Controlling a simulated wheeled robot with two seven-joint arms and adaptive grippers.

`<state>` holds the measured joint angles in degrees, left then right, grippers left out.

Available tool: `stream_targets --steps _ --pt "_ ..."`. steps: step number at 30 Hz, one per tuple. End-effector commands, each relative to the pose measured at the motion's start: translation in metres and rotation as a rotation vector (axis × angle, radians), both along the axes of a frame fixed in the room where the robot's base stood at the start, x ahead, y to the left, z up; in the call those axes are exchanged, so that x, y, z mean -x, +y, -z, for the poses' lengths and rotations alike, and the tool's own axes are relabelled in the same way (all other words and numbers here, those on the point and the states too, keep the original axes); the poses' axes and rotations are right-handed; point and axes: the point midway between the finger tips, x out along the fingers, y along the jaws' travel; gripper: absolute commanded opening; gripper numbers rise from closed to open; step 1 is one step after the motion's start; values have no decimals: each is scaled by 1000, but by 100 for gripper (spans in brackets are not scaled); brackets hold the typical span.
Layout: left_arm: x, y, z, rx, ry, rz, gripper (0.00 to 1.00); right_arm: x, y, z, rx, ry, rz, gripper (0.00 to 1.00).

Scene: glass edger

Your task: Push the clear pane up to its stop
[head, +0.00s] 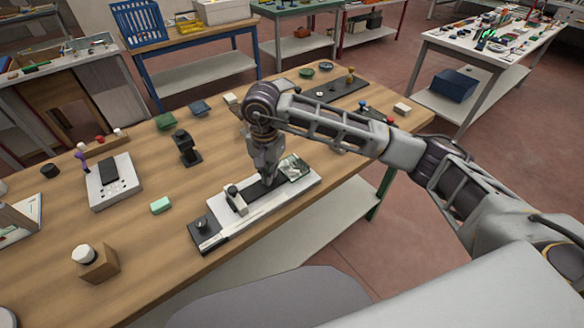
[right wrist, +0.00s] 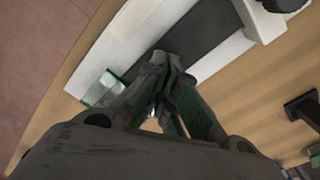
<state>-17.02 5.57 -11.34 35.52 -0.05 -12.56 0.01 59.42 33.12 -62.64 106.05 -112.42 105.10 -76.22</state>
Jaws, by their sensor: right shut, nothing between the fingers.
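The clear pane (head: 294,168) lies at the right end of a white fixture (head: 300,187) with a dark bed, on the wooden bench. Part of the pane also shows in the right wrist view (right wrist: 103,90), beside my fingers. A white block with a dark knob (head: 236,198) stands across the bed further left; I cannot tell whether it is the stop. My right gripper (head: 267,181) is shut and empty, pointing down over the bed just left of the pane. Its shut fingertips show over the dark bed in the wrist view (right wrist: 165,62). Whether it touches the pane is unclear. My left gripper is out of view.
A black block with a knob (head: 204,231) sits at the fixture's left end. A green block (head: 160,205), a black stand (head: 185,148) and a white device (head: 112,183) stand to the left. A dark board (head: 334,91) lies behind. Bare wood lies between them.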

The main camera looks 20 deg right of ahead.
Motion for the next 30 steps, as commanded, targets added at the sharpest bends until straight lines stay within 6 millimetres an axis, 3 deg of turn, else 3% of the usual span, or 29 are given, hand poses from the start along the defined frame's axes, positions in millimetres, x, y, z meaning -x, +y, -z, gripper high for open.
stream_targets --steps 30 --pt "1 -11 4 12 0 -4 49 6 17 0 0 0 0 0"
